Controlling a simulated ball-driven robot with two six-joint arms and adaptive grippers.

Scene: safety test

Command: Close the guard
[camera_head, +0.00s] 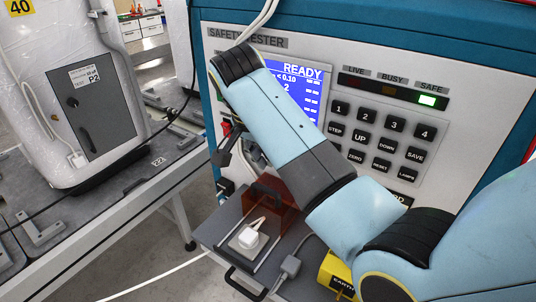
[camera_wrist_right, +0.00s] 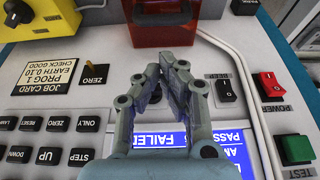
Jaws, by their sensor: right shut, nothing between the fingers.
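The guard (camera_head: 284,208) is a see-through red-brown cover with a dark handle. In the head view it stands at the back of the grey tray (camera_head: 213,229), partly hidden by my right arm. A white plug-like piece (camera_head: 248,239) sits on a plate in front of it, uncovered. In the right wrist view the red guard (camera_wrist_right: 155,32) is at the top. My right gripper (camera_wrist_right: 172,62) is shut and empty there, apart from the guard and over the tester panel. In the head view the right gripper (camera_head: 224,152) is left of the guard and above it. My left gripper is not in view.
The safety tester panel (camera_head: 440,150) stands behind, with a READY screen (camera_head: 302,90), buttons and a lit green SAFE lamp (camera_head: 427,101). A grey connector on a cable (camera_head: 290,266) and a yellow box (camera_head: 336,272) are right of the plug. A bench with a white appliance (camera_head: 60,90) is left.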

